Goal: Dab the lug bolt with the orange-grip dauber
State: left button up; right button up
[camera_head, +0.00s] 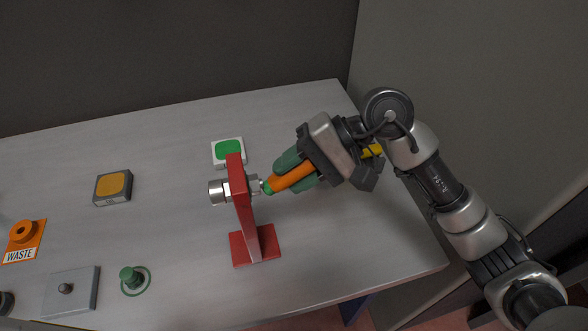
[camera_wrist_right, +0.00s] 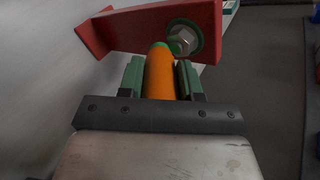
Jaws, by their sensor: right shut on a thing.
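My right gripper (camera_head: 293,172) is shut on the orange grip of the dauber (camera_head: 294,178), which points left and slightly down. The dauber also shows between the green finger pads in the right wrist view (camera_wrist_right: 160,76). Its green tip (camera_head: 268,187) is at the lug bolt (camera_head: 254,185) on the right face of the red upright stand (camera_head: 240,200). In the wrist view the tip overlaps the edge of the silver hex bolt head (camera_wrist_right: 184,41), which has a green ring around it. I cannot tell for certain whether they touch. My left gripper is out of view.
A green-topped block (camera_head: 228,151) stands behind the red stand, and a yellow-topped block (camera_head: 113,187) farther left. An orange WASTE piece (camera_head: 24,240), a grey plate with a knob (camera_head: 70,291) and a green knob (camera_head: 131,278) are at the front left. The table's right front is clear.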

jog(key=shift+w+d+f+b, duration=0.1)
jog(key=shift+w+d+b, duration=0.15)
jog(key=shift+d+b, duration=0.4)
jog(key=d+b, duration=0.1)
jog(key=d, duration=0.1)
jog(key=w+d+b, duration=0.1)
jog(key=d, duration=0.1)
jog(key=shift+r, duration=0.2)
jog(key=b, duration=0.1)
jog(key=d+b, duration=0.1)
jog(key=b, duration=0.1)
jog(key=shift+d+r, duration=0.2)
jog(key=shift+r, duration=0.15)
